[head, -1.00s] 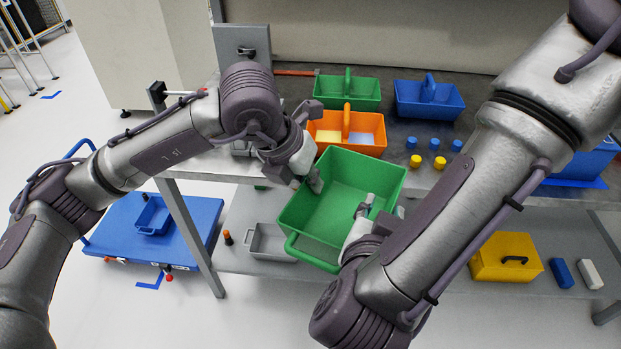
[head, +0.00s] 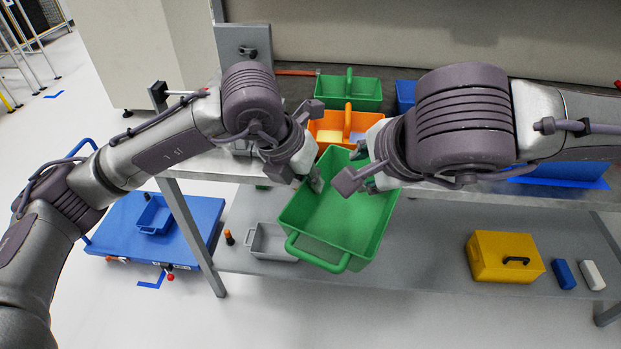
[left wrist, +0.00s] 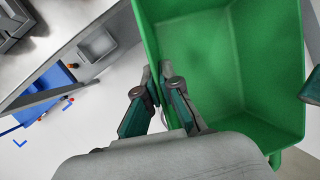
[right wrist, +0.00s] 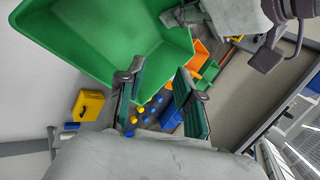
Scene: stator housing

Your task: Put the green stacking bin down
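The green stacking bin (head: 345,225) is held in the air in front of the workbench, tilted, its open top facing me. It also fills the upper part of the left wrist view (left wrist: 210,60) and the upper left of the right wrist view (right wrist: 95,40). My left gripper (head: 316,181) is shut on its left wall, one finger inside and one outside, as the left wrist view (left wrist: 157,78) shows.
An orange bin (head: 322,128) and another green bin (head: 335,94) stand on the workbench. The lower shelf (head: 415,245) holds a grey bin (head: 268,243) and a yellow box (head: 490,262), with bare space between. A blue platform (head: 190,225) is at left.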

